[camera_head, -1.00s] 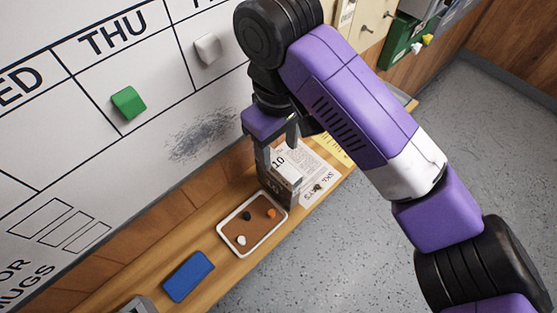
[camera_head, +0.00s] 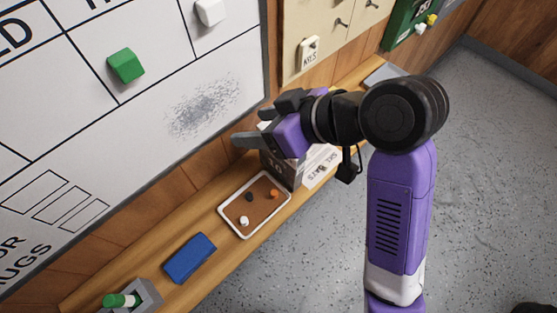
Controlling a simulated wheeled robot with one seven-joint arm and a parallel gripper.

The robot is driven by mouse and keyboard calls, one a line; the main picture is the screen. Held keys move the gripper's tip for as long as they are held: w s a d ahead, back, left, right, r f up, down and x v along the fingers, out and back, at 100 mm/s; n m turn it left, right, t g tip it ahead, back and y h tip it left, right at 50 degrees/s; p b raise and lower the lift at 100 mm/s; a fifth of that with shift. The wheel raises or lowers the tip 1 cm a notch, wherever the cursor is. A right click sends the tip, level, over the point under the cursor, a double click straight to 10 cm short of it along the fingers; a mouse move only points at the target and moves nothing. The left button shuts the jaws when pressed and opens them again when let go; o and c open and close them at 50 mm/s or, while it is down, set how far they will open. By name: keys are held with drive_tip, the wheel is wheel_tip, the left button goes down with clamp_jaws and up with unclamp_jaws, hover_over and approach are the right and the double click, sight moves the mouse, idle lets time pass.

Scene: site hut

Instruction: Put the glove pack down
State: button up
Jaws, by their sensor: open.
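No pack that I can clearly identify as gloves shows. I see no pack held in the jaws.
A brown tray with a white rim (camera_head: 221,209) holds small pieces. A blue block (camera_head: 189,257) and a grey holder with a green item (camera_head: 133,298) are nearer. A printed sheet (camera_head: 320,163) lies past the box. The whiteboard (camera_head: 120,125) borders the ledge; floor is clear right.

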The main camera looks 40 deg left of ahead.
drive_tip(key=w+d+f+m+t+y, duration=0.25)
drive_tip(key=d+f, duration=0.25)
drive_tip(key=d, duration=0.3)
drive_tip(key=w+p+x, duration=0.1)
drive_tip(key=x, duration=0.6)
drive_tip(key=shift+w+f+n+t, duration=0.25)
drive_tip(key=shift+n+t, duration=0.1)
drive_tip(key=shift+a, duration=0.1)
clamp_jaws()
